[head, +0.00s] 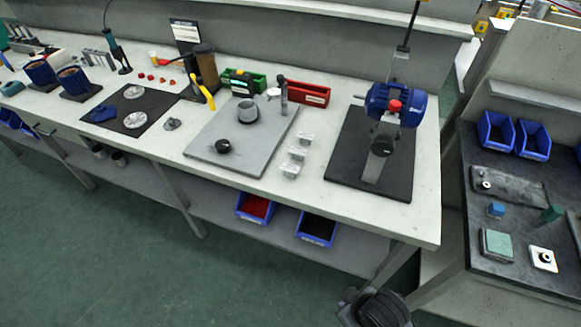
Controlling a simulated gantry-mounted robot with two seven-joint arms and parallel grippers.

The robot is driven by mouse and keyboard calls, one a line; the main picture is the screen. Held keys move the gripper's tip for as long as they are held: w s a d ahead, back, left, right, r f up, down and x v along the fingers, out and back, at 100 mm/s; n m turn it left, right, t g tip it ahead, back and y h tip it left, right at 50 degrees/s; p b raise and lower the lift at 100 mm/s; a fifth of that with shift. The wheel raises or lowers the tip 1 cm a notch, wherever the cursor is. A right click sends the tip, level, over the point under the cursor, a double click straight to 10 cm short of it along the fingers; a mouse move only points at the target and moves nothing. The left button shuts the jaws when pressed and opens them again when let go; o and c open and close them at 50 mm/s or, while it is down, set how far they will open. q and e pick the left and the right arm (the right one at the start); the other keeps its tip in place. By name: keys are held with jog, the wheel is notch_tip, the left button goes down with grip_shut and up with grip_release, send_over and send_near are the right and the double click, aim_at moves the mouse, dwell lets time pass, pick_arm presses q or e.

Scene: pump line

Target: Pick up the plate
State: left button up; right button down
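Several things could be the plate. A large flat grey plate (205,148) lies on the middle of the long white bench, with a grey cup-like part (247,111), a black knob (223,146) and a small upright grey post on it. On the dark bench at the right are a long dark-grey plate (512,186) and a small white square plate (543,259) with a black round centre. I cannot tell which one is meant.
A blue motor unit (378,101) stands on a black mat (344,165) at the bench's right. Small clear blocks (298,153) sit beside the grey plate. Green and red bins (307,94) stand behind it. A gap separates the two benches. A dark ribbed object (375,309) shows at the bottom edge.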

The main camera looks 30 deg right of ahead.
pick_arm(q)
jog(key=o, duration=0.8)
jog(key=shift+a, duration=0.15)
jog(key=shift+o, duration=0.6)
